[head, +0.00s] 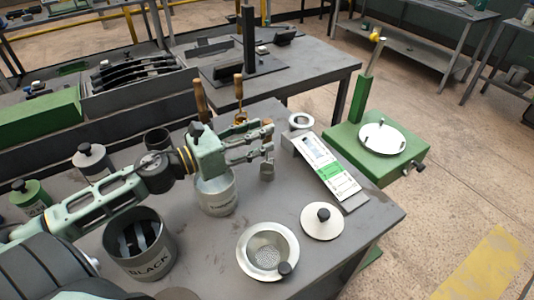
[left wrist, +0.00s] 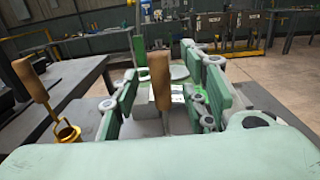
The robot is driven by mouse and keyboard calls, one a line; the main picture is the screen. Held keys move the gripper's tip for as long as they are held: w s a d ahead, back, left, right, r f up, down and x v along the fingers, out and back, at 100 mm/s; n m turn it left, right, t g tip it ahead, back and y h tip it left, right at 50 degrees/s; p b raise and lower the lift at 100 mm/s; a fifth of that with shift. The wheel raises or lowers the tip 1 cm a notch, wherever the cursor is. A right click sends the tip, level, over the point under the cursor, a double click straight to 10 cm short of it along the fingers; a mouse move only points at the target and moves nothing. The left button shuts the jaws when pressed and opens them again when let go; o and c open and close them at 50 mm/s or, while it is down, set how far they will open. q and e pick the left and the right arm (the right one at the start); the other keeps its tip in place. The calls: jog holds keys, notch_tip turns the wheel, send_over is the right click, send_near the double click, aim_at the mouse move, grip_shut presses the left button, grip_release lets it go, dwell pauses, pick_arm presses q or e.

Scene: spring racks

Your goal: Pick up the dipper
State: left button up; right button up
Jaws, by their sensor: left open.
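My right gripper is not in view.
A second wooden handle (head: 239,90) with a brass cup stands just behind. The bench also holds a dark can marked BLACK (head: 140,262), a sieve bowl (head: 267,232), a knobbed lid (head: 322,221) and a label board (head: 328,167). The bench's front right corner is clear.

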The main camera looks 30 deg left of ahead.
pick_arm(q)
jog(key=shift+p+x, duration=0.5)
jog(key=shift+x, duration=1.15)
grip_shut()
